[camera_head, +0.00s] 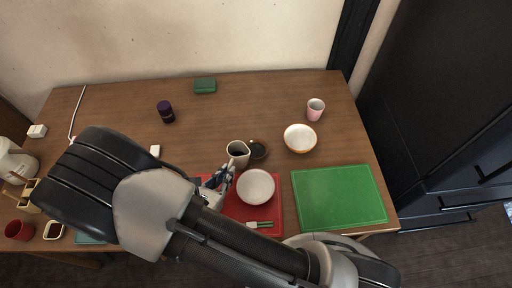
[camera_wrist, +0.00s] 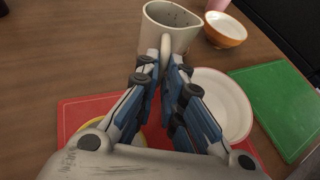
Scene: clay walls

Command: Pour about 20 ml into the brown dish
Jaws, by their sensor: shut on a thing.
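My gripper (camera_head: 226,176) is shut on the handle of a pale cream jug (camera_head: 238,160). In the wrist view the fingertips (camera_wrist: 166,66) pinch the jug's handle, and the jug (camera_wrist: 168,38) shows dark specks inside its mouth. The brown dish (camera_head: 265,149) is small and round with a dark inside. It sits just right of the jug in the head view, and the jug's edge is very close to it or overlaps it. I cannot tell whether they touch. The dish is hidden in the wrist view. No stream of liquid shows.
A white bowl (camera_head: 256,186) stands on a red mat (camera_head: 236,208), close to my gripper. An orange-sided bowl (camera_head: 300,138), a pink cup (camera_head: 315,110) and a green board (camera_head: 340,197) lie to the right. A purple jar (camera_head: 166,112) and green box (camera_head: 205,86) stand farther back.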

